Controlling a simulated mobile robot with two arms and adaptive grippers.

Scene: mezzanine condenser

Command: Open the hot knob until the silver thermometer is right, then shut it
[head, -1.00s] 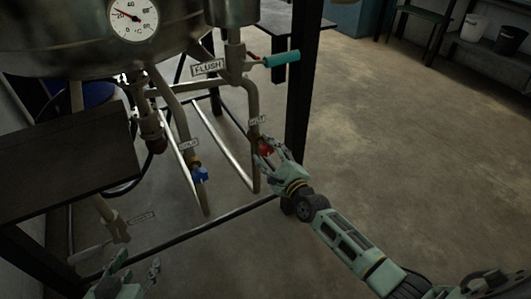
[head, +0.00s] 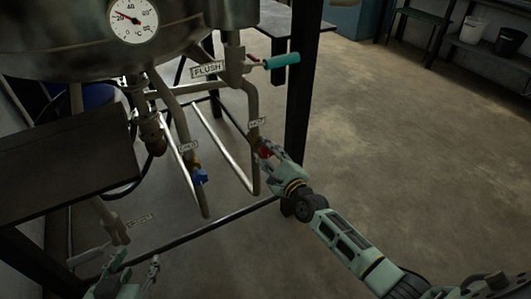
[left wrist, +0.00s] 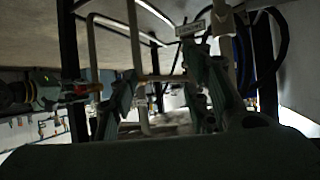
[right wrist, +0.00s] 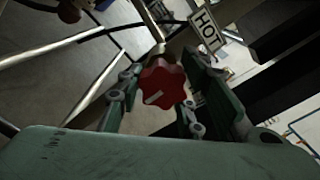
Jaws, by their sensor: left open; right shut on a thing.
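The red hot knob (right wrist: 162,84) sits between the fingers of my right gripper (right wrist: 155,100), which is shut on it; a white mark shows on its face. In the head view the knob (head: 265,153) is partly hidden by the right gripper (head: 272,158), under the HOT label (head: 257,123). The thermometer (head: 134,19) is a white dial with a silver rim on the tank; its red needle points to the upper left, near the 20 mark. My left gripper (head: 135,279) is open and empty at the lower left.
The blue cold knob (head: 200,177) is on the pipe to the left. A dark post (head: 299,105) stands just right of the pipes. The floor at right is clear.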

